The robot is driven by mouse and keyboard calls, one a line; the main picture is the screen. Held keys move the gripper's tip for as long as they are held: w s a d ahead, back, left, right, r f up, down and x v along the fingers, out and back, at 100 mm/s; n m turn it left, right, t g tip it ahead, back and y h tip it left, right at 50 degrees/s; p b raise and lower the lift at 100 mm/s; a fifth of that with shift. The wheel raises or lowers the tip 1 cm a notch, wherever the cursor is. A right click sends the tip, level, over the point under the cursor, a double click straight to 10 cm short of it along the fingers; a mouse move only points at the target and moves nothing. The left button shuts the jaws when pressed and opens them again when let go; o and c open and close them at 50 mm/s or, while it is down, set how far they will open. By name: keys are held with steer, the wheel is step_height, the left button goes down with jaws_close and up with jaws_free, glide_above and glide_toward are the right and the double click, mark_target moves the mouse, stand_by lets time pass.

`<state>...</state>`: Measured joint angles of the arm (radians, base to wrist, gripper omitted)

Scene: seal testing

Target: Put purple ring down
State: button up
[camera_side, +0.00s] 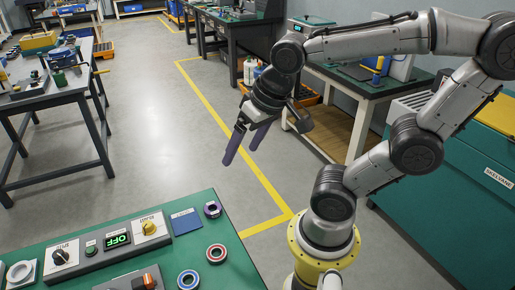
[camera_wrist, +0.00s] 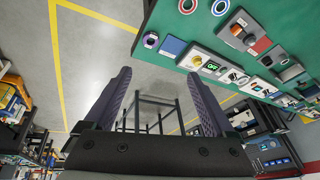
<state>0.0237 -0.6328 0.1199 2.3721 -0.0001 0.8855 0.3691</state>
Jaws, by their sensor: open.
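The purple ring (camera_side: 212,209) lies on the green bench top (camera_side: 180,255) near its far right corner, beside a blue square pad (camera_side: 186,221). It also shows in the wrist view (camera_wrist: 150,40), at the bench edge next to the blue pad (camera_wrist: 173,45). My gripper (camera_side: 243,148) hangs above the floor beyond the bench, well apart from the ring. In the wrist view its two purple fingers (camera_wrist: 160,97) are spread with nothing between them.
A red ring (camera_side: 216,253) and a blue ring (camera_side: 188,280) lie nearer on the bench. A control panel (camera_side: 105,247) with knobs and an OFF display stands left of the pad. A white part (camera_side: 20,272) sits at far left. Open floor (camera_side: 150,130) lies beyond the bench.

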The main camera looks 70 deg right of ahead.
steer(key=s+n, duration=0.2)
steer(key=n, duration=0.1)
steer(key=s+n+t, duration=0.1)
steer(key=shift+s+a+r, duration=0.15)
steer(key=shift+a+r, duration=0.1)
steer(key=shift+r, duration=0.05)
stand_by(1.0)
